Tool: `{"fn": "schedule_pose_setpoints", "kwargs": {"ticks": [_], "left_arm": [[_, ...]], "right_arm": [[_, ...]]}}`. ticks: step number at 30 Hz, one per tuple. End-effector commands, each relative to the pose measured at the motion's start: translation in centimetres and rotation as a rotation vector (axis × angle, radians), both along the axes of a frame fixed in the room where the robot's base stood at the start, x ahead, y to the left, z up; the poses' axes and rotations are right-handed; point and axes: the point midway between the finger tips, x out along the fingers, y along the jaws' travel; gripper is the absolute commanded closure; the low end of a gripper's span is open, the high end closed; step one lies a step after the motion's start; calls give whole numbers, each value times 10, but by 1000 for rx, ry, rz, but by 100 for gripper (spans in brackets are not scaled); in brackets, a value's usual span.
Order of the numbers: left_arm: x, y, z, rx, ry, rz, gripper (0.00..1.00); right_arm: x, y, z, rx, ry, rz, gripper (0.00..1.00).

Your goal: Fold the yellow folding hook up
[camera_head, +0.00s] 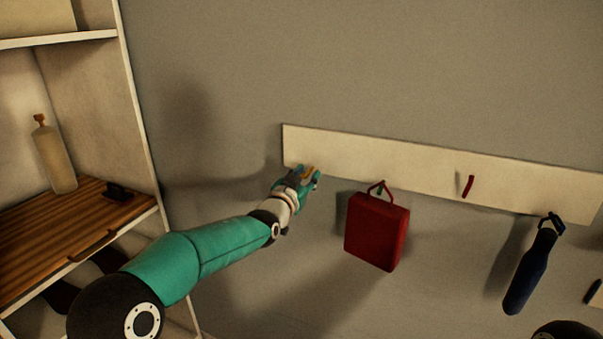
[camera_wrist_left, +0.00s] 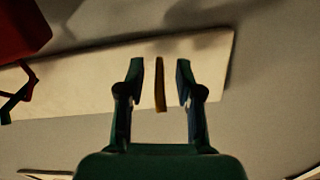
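The yellow folding hook (camera_wrist_left: 160,88) shows in the left wrist view as a narrow strip against the pale board (camera_wrist_left: 85,80). My left gripper (camera_wrist_left: 157,70) is open, with one finger on each side of the hook and a gap on both sides. In the head view my left gripper (camera_head: 309,178) is at the left end of the board (camera_head: 345,147), and a little yellow shows at its fingers. The gripper hides most of the hook there. My right gripper is not in view.
A red bag (camera_head: 376,231) hangs just right of my left gripper. A red hook (camera_head: 467,186) and a hanging dark blue bottle (camera_head: 529,272) are farther right. A shelf unit (camera_head: 135,110) with a tan bottle (camera_head: 54,158) stands at left. The wall above the board is clear.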

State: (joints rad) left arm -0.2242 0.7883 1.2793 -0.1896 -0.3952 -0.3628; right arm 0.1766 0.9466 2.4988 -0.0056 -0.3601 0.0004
Motion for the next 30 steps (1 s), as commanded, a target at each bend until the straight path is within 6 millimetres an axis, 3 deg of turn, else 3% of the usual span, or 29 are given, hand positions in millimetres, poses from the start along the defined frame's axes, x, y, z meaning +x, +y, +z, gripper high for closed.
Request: {"fn": "schedule_pose_setpoints", "kwargs": {"ticks": [6,12,13,22,23,30], "left_arm": [[0,1,0,0,0,1,65],[0,1,0,0,-1,1,98],[0,1,0,0,-1,1,100],[0,2,1,0,-1,2,100],[0,15,1,1,-2,7,100],[1,0,4,3,14,0,100]], "right_arm": [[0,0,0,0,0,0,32],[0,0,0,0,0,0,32],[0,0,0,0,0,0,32],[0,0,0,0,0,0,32],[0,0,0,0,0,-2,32],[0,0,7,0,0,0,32]]}}
